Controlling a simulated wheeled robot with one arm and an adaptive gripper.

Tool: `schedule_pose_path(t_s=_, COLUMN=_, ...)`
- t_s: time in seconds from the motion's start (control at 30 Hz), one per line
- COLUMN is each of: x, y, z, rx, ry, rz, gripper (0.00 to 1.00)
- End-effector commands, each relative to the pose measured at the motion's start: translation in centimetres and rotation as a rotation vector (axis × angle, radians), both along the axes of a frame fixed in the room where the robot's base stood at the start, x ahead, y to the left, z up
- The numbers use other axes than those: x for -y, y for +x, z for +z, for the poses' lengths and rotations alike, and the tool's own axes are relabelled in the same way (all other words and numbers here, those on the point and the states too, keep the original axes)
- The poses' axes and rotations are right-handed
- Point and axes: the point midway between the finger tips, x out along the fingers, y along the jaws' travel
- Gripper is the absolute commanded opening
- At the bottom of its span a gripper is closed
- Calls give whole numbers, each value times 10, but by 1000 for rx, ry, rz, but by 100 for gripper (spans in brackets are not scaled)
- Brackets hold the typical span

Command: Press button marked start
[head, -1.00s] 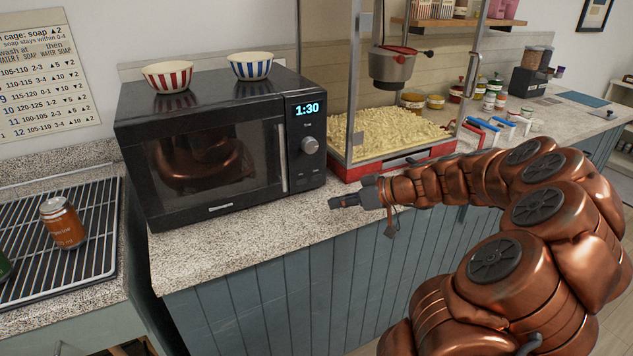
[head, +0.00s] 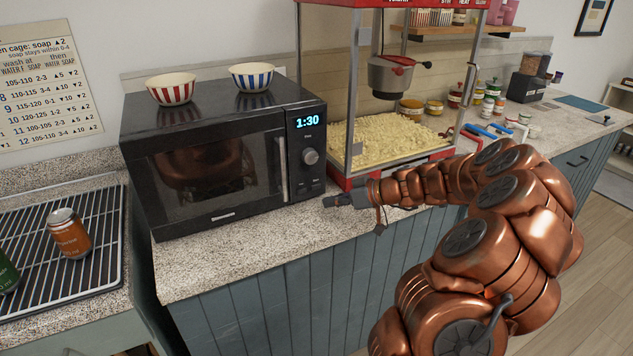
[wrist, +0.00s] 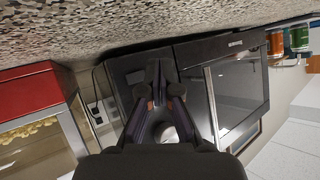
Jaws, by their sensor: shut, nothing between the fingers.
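The black microwave (head: 212,168) stands on the speckled counter. Its control panel (head: 293,140) has a lit 1:30 display (head: 307,121), a round silver dial (head: 310,156) and small buttons (head: 311,185) below the dial. Their labels are too small to read, so I cannot tell which says start. My gripper (head: 327,201) is shut and empty, pointing left, low near the panel's bottom right corner. In the wrist view, the shut fingers (wrist: 157,75) point toward the microwave (wrist: 238,90), which appears upside down. They partly hide its panel and dial (wrist: 183,128).
A red popcorn machine (head: 375,172) stands right of the microwave, close to my arm. Two striped bowls, red (head: 171,88) and blue (head: 252,76), sit on the microwave. A rack (head: 105,235) with an orange can (head: 69,233) is at left. The counter front is clear.

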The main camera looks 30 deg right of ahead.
Motion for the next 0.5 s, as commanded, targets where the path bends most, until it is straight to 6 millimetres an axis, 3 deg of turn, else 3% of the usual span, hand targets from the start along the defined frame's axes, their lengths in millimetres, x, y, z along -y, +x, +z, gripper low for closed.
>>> schedule_pose_path(t_s=0.2, x=2, y=25, z=-2, rx=2, ry=-4, rz=0, gripper=0)
schedule_pose_path(t_s=0.5, x=3, y=39, z=-1, rx=-1, ry=-1, rz=-1, gripper=0)
